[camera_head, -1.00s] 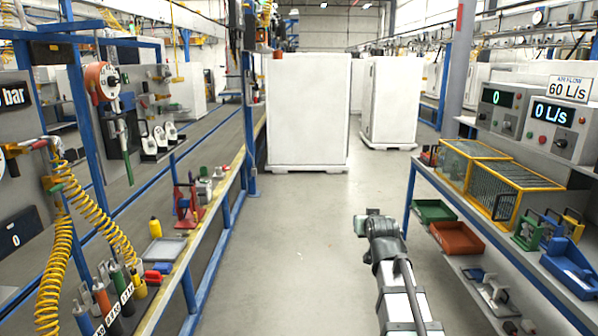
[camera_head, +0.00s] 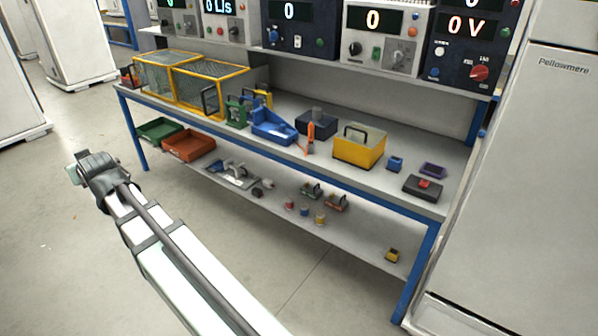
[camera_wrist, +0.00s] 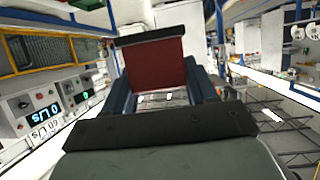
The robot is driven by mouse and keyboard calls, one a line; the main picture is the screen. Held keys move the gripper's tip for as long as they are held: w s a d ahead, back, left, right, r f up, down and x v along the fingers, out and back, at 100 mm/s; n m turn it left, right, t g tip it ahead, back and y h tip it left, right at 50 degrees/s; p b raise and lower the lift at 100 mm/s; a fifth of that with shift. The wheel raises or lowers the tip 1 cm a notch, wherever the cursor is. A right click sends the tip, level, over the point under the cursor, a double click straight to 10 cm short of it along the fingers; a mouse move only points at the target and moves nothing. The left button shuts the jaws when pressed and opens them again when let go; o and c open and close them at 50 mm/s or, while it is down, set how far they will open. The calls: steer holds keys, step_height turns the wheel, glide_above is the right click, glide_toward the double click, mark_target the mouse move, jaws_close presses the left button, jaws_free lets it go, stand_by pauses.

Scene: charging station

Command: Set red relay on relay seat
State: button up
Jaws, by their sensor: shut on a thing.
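The red relay, a red block with a dark cap (camera_wrist: 155,65), sits between the two dark fingers of my gripper (camera_wrist: 163,92) in the wrist view. My gripper is shut on it. In the head view my gripper (camera_head: 78,170) is at the left, over the open floor and clear of the bench; the relay cannot be made out there. I cannot tell for sure which thing is the relay seat. Candidates at the right end of the bench are a dark box with a red part on top (camera_head: 421,188), a small purple open holder (camera_head: 432,169) and a small blue block (camera_head: 395,163).
The grey bench (camera_head: 350,182) carries yellow mesh cages (camera_head: 210,80), a blue bin (camera_head: 272,128) and a yellow box with a handle (camera_head: 360,147). Green and orange trays (camera_head: 190,145) and small parts lie on the lower shelf. A white cabinet (camera_head: 510,190) stands at the right. Floor on the left is free.

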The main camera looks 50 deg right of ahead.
steer(key=s+d+f+m+g+h, duration=0.1)
steer(key=s+d+f+m+h, duration=0.35)
steer(key=d, duration=1.05)
steer(key=s+d+g+h, duration=0.1)
steer(key=s+d, duration=0.6)
steer(key=d, duration=0.8)
steer(key=s+d+f+m+g+h, duration=0.1)
steer(key=s+d+f+m+h, duration=0.3)
steer(key=d, duration=1.1)
steer(key=s+d+f+m+g+h, duration=0.1)
steer(key=s+d+m+g, duration=0.2)
steer(key=s+d, duration=0.7)
steer(key=s+d+f+m+g+h, duration=0.1)
steer(key=s+d+g, duration=0.3)
steer(key=s+d, duration=0.6)
steer(key=s+d+f+m+g+h, duration=0.1)
steer(key=s+d, duration=0.9)
steer(key=s, duration=1)
steer(key=f+m+g, duration=0.1)
steer(key=m+g, duration=0.1)
steer(key=m, duration=0.1)
steer(key=shift+s+m, duration=0.25)
steer(key=shift+m, duration=0.1)
steer(key=shift+f, duration=4.8)
steer(key=shift+f, duration=0.1)
